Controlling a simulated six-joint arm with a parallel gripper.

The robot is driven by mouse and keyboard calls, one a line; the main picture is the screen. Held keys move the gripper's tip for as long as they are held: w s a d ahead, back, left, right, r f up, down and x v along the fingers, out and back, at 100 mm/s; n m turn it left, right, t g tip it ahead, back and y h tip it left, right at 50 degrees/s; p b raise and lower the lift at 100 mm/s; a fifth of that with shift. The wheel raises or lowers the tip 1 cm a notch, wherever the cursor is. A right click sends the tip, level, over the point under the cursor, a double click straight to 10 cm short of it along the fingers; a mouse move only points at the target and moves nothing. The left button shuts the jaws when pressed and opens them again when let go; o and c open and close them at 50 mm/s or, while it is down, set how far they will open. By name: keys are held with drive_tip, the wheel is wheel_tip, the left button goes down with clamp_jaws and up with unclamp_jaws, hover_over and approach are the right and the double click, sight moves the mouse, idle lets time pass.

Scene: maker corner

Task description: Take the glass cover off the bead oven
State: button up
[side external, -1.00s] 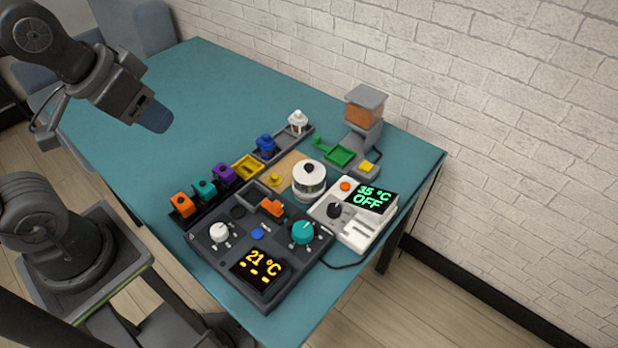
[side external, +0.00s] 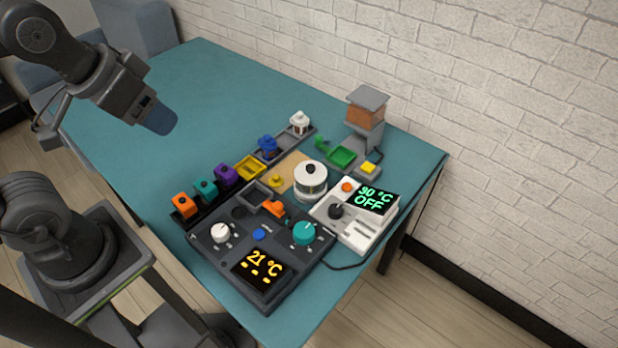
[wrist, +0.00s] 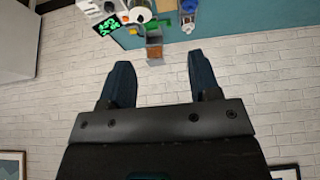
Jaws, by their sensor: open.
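The bead oven looks to be the round white pot (side external: 311,184) on the table, with a clear band round its side and a pale lid with a black knob (side external: 310,168) on top. The cover sits on it; where the glass ends and the body begins is hard to tell. In the wrist view the pot (wrist: 142,14) is small at the top edge, partly cut off. My gripper (side external: 161,119) is in the air over the left part of the table, well left of the pot. In the wrist view my gripper (wrist: 160,72) is open, with nothing between its fingers.
A white controller (side external: 352,228) reading 90 °C OFF stands right of the pot. A dark console (side external: 255,285) reading 21 °C is in front. Coloured blocks (side external: 205,188) line its left, with a hopper (side external: 366,110) behind. The teal table (side external: 190,80) is clear at far left.

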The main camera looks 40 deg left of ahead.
drive_tip(key=o, duration=0.8)
drive_tip(key=n+g, duration=0.6)
drive_tip(key=n, duration=1.2)
hover_over(309, 175)
wheel_tip(309, 175, down, 16)
drive_tip(key=f, duration=0.5)
drive_tip(key=w+f, duration=0.1)
drive_tip(key=f, duration=0.2)
drive_tip(key=shift+f, duration=0.1)
drive_tip(key=shift+a+f, duration=0.2)
drive_tip(key=shift+f, duration=1.2)
drive_tip(key=shift+a+f, duration=0.15)
drive_tip(key=shift+f, duration=1.25)
